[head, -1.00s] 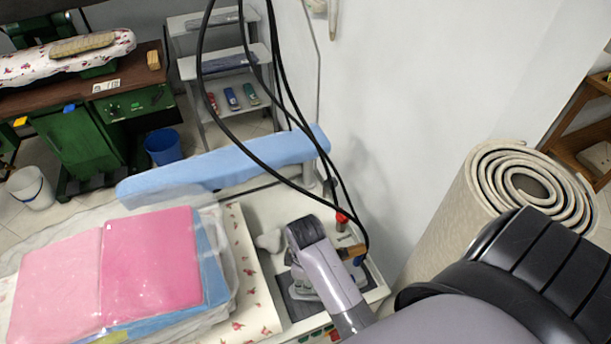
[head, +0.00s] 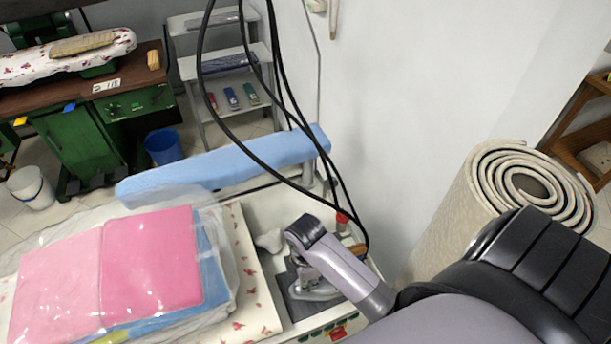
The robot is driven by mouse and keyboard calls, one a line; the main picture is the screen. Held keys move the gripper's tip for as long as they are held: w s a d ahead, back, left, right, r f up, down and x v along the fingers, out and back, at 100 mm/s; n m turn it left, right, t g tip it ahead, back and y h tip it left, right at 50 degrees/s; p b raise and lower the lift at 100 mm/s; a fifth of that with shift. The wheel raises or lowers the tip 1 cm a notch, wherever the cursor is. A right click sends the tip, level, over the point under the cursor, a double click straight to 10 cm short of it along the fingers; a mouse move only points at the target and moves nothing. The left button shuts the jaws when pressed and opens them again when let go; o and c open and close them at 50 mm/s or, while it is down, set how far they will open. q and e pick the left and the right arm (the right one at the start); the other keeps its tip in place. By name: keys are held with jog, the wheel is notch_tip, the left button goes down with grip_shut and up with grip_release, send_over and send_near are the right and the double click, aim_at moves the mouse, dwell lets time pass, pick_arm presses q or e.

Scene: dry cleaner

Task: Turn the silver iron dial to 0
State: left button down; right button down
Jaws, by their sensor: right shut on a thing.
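The silver iron (head: 316,292) stands on a dark rest pad on the white table, at the lower middle. Part of its metal base shows below my right wrist. My right gripper (head: 308,265) reaches down over the iron's top and is shut on it, at the dial. My wrist and forearm cover most of the iron's upper side, so the dial and its marking cannot be read. My left gripper is not in view.
Folded pink and blue clothes in clear plastic (head: 152,262) lie left of the iron. A light blue ironing board (head: 225,165) runs behind. Black cables (head: 283,95) hang close to my arm. A rolled beige carpet (head: 455,215) stands at the right by the wall.

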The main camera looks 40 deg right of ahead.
jog(key=shift+n, duration=0.4)
jog(key=c, duration=1.3)
grip_release()
jog(key=shift+r, duration=6)
